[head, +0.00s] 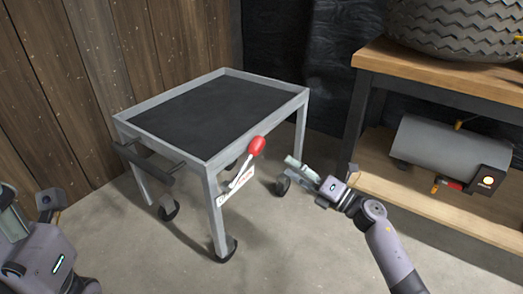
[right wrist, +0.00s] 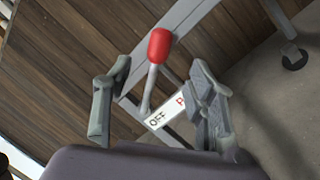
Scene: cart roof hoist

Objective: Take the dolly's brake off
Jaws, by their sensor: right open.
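The dolly is a grey metal cart (head: 212,165) with a black top. Its brake lever (head: 257,145) has a red knob and leans up and to the right at the near right leg. A white label (head: 247,180) sits behind the lever's foot. My left gripper (head: 30,210) is open at the left edge.
A wooden workbench (head: 445,78) stands at the right with a tyre (head: 455,28) on top and a grey cylindrical heater (head: 440,145) on its lower shelf. A plank wall (head: 60,90) stands behind the dolly. The concrete floor in front is clear.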

